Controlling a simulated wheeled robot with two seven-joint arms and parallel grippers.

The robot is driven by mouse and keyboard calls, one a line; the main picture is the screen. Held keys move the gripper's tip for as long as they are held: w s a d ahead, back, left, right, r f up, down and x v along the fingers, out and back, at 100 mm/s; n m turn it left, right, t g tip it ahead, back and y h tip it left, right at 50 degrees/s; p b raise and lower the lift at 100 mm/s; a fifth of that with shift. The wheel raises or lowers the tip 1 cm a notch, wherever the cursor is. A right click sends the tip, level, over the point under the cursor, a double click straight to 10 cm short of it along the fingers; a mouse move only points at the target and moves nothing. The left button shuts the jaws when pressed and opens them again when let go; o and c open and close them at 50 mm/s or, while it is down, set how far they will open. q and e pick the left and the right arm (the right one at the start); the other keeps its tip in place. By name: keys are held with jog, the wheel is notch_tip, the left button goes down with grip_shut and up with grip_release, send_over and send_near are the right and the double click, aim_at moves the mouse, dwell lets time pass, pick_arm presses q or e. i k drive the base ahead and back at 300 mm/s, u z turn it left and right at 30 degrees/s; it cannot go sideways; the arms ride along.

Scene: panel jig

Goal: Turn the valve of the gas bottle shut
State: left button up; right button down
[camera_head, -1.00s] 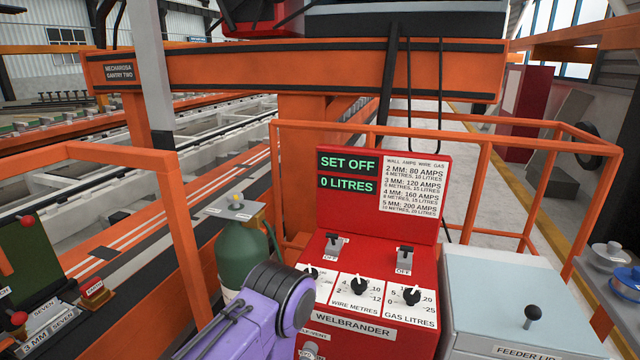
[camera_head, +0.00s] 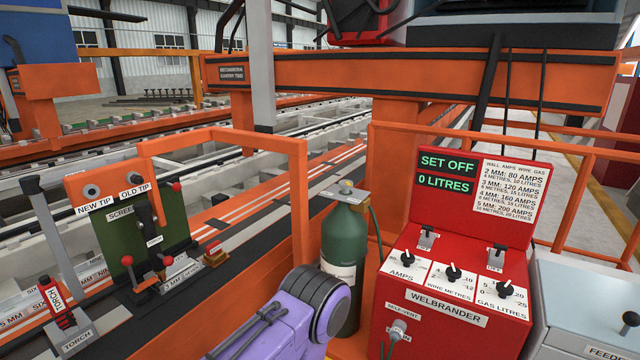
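The green gas bottle (camera_head: 347,240) stands upright to the left of the red welder. A purple and black arm part (camera_head: 290,320) of mine shows at the bottom middle, in front of the bottle's lower left side. No gripper fingers show, so I cannot see either gripper. Whether the valve is open or shut cannot be told from here.
The red Welbrander welder (camera_head: 440,290) reads SET OFF and 0 LITRES. An orange rail frame (camera_head: 225,138) stands left of the bottle. A torch stand (camera_head: 70,335) and labelled tip panel (camera_head: 115,195) are further left. A grey feeder cabinet (camera_head: 585,300) is at right.

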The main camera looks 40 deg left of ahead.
aim_at(345, 185)
jog(key=u, duration=0.05)
jog(key=i, duration=0.45)
jog(key=z, duration=0.6)
jog(key=k, duration=0.85)
jog(key=u, duration=1.35)
jog(key=i, duration=0.4)
